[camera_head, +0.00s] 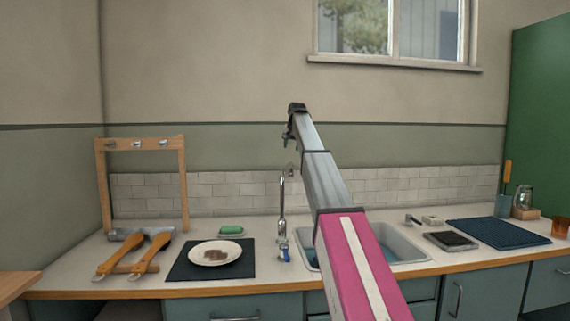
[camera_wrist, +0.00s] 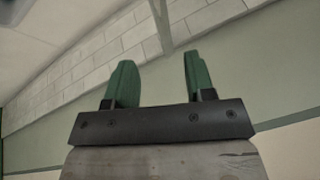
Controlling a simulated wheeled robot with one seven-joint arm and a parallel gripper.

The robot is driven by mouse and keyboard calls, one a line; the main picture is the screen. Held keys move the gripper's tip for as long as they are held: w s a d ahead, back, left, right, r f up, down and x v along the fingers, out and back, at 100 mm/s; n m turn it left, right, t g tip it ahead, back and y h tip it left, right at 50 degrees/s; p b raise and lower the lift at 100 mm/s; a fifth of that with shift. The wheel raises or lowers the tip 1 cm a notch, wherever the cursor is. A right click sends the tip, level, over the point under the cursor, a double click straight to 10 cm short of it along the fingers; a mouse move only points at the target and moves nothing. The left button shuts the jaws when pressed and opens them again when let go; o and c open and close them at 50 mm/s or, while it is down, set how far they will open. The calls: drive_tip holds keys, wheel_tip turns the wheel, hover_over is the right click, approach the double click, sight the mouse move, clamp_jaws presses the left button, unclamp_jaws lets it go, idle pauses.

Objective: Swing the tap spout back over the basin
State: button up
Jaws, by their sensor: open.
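The chrome tap (camera_head: 282,205) stands upright on the counter at the left end of the basin. Its upper end is near the tiled wall, and I cannot tell clearly which way the spout points. The basin (camera_head: 408,246) is pale and sunk in the counter, its middle hidden behind my arm. My gripper (camera_head: 287,140) is high above the tap, apart from it and empty. In the wrist view its two green fingers (camera_wrist: 155,88) are spread with nothing between them. A pale grey bar (camera_wrist: 161,28) shows beyond them; I cannot tell whether it is the tap.
A small blue-and-white item (camera_head: 283,250) is close in front of the tap. To the left are a plate (camera_head: 230,257) on a dark mat (camera_head: 182,270), a green sponge (camera_head: 231,229), wooden-handled tools (camera_head: 151,253) and a wooden rack (camera_head: 184,185). A blue mat (camera_head: 500,233) lies right of the basin.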

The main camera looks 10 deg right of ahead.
sight(289, 164)
drive_tip(key=x, duration=1.1)
drive_tip(key=shift+w, duration=0.15)
clamp_jaws()
